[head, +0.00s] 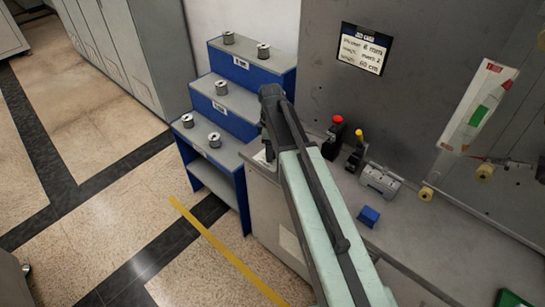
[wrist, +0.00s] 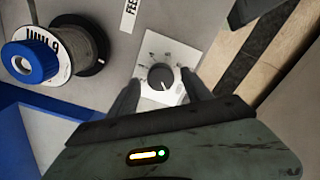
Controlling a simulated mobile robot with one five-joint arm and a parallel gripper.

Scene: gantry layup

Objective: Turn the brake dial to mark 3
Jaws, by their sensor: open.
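The brake dial (wrist: 160,77) is a dark round knob on a white plate (wrist: 165,55) with small marks, in the middle of the wrist view. A pale line on the knob points down and slightly right; the mark numbers are too small to read. My gripper (wrist: 161,79) is open, with one finger on each side of the knob. I cannot tell whether either finger touches it. In the head view my arm hides the dial, and only a bit of white plate shows beside the wrist.
A spool (wrist: 60,50) with a blue hub is left of the dial. In the head view, a blue stepped rack (head: 225,110) holds several spools. Red-topped (head: 337,121) and yellow-topped (head: 358,134) controls, a metal block (head: 380,182) and a blue block (head: 369,216) are right of my arm.

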